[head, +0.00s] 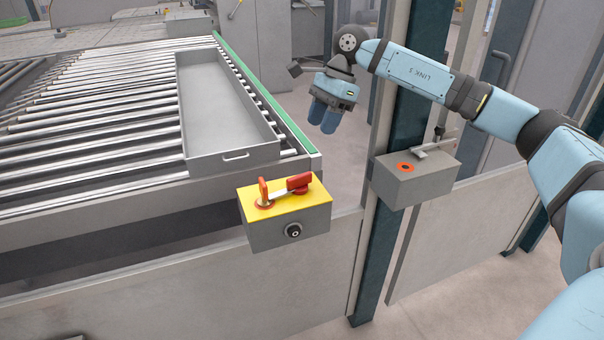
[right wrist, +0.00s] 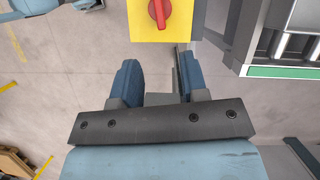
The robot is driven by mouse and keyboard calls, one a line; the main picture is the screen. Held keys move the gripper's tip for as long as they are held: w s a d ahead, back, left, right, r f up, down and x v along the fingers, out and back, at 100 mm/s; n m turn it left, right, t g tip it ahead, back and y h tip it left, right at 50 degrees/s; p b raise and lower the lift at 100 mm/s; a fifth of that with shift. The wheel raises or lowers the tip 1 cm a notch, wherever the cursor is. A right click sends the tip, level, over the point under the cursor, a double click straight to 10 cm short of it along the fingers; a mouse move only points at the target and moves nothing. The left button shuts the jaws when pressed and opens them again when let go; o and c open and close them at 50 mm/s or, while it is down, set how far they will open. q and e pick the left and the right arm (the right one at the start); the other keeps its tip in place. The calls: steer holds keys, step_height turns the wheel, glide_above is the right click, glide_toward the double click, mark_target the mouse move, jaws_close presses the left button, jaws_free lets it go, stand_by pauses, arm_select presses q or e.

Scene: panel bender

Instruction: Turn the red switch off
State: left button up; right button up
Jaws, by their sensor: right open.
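The red switch (head: 298,183) sits on the yellow top of a grey box (head: 287,232) at the middle of the head view. A metal bar joins its red handle to a smaller orange-red piece on the same top. My right gripper (head: 325,116) is open and empty, pointing down, beyond the box and higher in the picture, apart from the switch. In the right wrist view, its open fingers (right wrist: 160,78) stand below a yellow plate with a red handle (right wrist: 158,12), cut off by the top edge. My left gripper is out of view.
A roller conveyor (head: 90,115) with a grey tray (head: 230,110) and a green edge strip lies to the left. A second grey box (head: 415,178) with an orange ring is mounted on a dark post to the right. Bare floor shows beneath my right gripper.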

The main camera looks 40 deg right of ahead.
mark_target(302, 175)
steer(key=p+x, duration=0.1)
steer(key=x, duration=1.2)
steer(key=shift+a+f, duration=0.25)
steer(key=shift+f, duration=0.05)
jaws_close()
